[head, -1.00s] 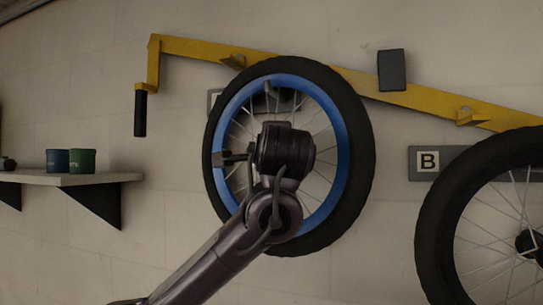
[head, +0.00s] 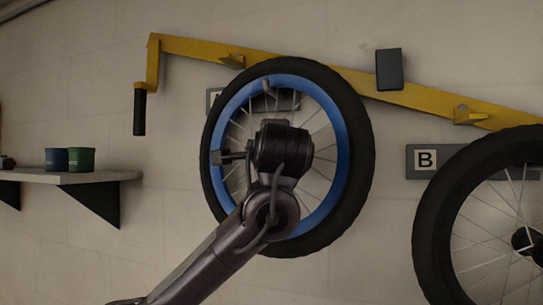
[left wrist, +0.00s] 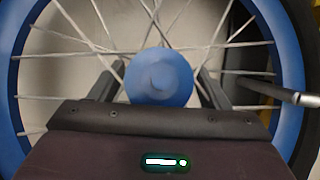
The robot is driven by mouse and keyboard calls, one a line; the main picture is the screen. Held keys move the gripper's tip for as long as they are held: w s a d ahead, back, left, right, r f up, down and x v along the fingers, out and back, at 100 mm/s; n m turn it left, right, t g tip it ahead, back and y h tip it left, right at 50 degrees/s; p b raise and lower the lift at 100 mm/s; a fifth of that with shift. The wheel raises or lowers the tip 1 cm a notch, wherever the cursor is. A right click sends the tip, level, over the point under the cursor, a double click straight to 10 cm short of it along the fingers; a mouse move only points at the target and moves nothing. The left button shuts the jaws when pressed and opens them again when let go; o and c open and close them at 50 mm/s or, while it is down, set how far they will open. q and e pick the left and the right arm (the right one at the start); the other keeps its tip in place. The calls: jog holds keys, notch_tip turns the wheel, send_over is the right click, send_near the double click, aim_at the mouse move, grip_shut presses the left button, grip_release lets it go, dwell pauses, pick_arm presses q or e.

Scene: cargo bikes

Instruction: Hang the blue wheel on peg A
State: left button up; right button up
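The blue wheel (head: 347,150), a black tyre on a blue rim, is upright against the wall. My left gripper (left wrist: 160,75) is at its centre, its fingers on both sides of the blue hub; it seems shut on it. In the head view my wrist hides the hub and fingertips. A grey peg (head: 267,88) shows just inside the top of the rim, before a dark sign (head: 285,101) mostly hidden by the wheel; its letter is not readable. My right gripper is not in view.
A yellow bar (head: 420,97) with brackets and a dark block (head: 390,69) crosses the wall behind the wheel's top. A second wheel (head: 433,225) hangs by sign B (head: 425,160) at right. A shelf (head: 105,177) with two cups stands left.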

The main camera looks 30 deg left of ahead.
pick_arm(q)
jog(key=shift+w+f, duration=0.1)
jog(key=shift+f, duration=0.1)
jog(key=shift+d+b, duration=0.15)
jog(key=shift+b, duration=0.15)
jog(key=b+v, duration=0.3)
jog(key=v, duration=0.4)
jog(key=shift+s+r+b, duration=0.15)
jog(key=shift+s+b, duration=0.2)
jog(key=shift+s, duration=0.05)
jog(key=shift+d, duration=0.1)
